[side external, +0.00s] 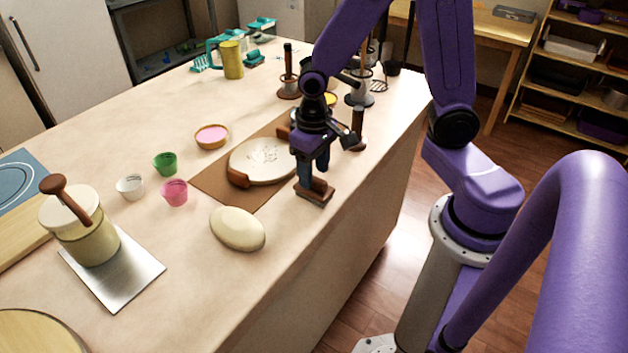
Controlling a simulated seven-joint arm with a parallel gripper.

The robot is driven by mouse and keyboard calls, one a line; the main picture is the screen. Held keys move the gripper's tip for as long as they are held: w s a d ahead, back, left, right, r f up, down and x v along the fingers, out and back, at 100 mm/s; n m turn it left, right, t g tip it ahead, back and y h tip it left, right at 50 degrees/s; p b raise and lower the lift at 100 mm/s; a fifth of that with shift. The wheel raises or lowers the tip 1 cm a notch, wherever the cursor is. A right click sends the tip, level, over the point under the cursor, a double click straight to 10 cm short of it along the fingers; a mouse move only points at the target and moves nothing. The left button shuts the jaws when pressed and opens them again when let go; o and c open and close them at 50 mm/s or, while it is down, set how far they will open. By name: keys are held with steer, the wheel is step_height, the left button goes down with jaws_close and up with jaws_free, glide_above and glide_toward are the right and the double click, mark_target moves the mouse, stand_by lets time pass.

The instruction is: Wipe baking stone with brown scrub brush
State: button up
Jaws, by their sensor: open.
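The baking stone (258,166) is a round cream disc with brown end handles. It lies on a brown mat (215,187), and whitish marks show on its top. A brown block, which looks like the scrub brush (316,195), sits on the counter to the right of the stone, near the front edge. My gripper (312,178) points down directly over the brush and is open, with its fingers low at the brush. Whether the fingers touch the brush cannot be told. The gripper hides part of the brush and the stone's right side.
A pale oval loaf-like object (238,229) lies in front of the mat. Small green (165,164), white (130,188) and pink (174,192) cups stand left. A jar (88,240) stands on a metal plate. Dark upright utensils (288,75) stand behind my gripper.

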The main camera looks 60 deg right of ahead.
mark_target(314, 177)
steer(key=shift+f, duration=0.6)
jaws_close()
step_height(314, 177, up, 8)
steer(key=shift+r, duration=0.1)
stand_by(0.4)
